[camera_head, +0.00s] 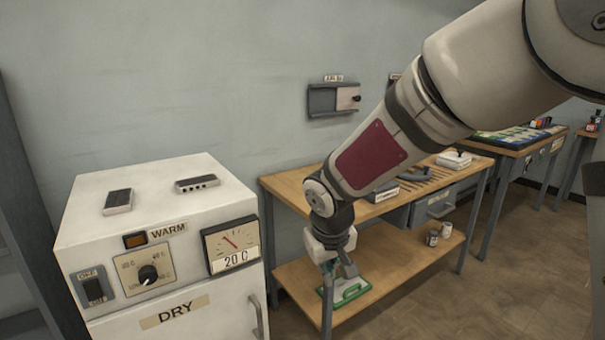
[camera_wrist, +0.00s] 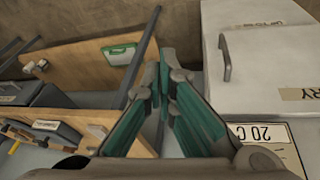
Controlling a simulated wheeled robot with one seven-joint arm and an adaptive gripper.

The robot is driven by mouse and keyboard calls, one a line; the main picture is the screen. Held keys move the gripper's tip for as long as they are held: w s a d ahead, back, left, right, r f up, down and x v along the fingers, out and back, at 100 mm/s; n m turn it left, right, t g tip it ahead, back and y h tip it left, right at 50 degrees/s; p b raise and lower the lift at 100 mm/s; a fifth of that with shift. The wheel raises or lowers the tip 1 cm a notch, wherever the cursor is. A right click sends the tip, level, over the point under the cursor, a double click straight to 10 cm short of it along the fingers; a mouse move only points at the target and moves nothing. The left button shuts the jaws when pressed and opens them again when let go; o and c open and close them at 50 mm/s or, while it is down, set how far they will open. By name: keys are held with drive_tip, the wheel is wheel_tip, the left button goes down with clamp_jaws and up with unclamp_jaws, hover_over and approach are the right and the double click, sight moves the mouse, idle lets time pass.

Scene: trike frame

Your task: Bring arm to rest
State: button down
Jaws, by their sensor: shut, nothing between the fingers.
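My arm reaches down from the upper right in the head view. My gripper (camera_head: 341,267) hangs low at its end, pointing downward in front of the wooden workbench (camera_head: 290,185) and to the right of the white cabinet (camera_head: 78,232). In the wrist view my gripper (camera_wrist: 164,72) shows its teal and grey fingers together and empty. There the cabinet (camera_wrist: 262,85) is on the right and the bench's lower shelf (camera_wrist: 85,62) on the left, on either side of the fingers. In the head view my arm hides part of the bench and wall.
A green-and-white item (camera_head: 346,291) lies on the lower shelf; it also shows in the wrist view (camera_wrist: 118,53). Two small cans (camera_head: 432,238) stand farther right on that shelf. A wall box (camera_head: 332,98) hangs above. The floor (camera_head: 480,290) at right looks clear.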

drive_tip(key=s+d+r+m+g+h, duration=0.1)
drive_tip(key=s+d+r, duration=0.45)
drive_tip(key=s, duration=0.25)
drive_tip(key=s+d+r+m+h, duration=0.1)
drive_tip(key=s+d+r+m, duration=0.1)
drive_tip(key=s+d+r, duration=0.35)
drive_tip(key=s+d+m+g+y, duration=0.2)
drive_tip(key=s+d, duration=0.1)
drive_tip(key=s, duration=1.8)
wheel_tip(320, 180, up, 16)
drive_tip(key=t+p, duration=0.3)
drive_tip(key=p, duration=1.2)
drive_tip(key=shift+s+r+n+p, duration=0.2)
drive_tip(key=shift+n+p, duration=0.1)
drive_tip(key=shift+d, duration=0.1)
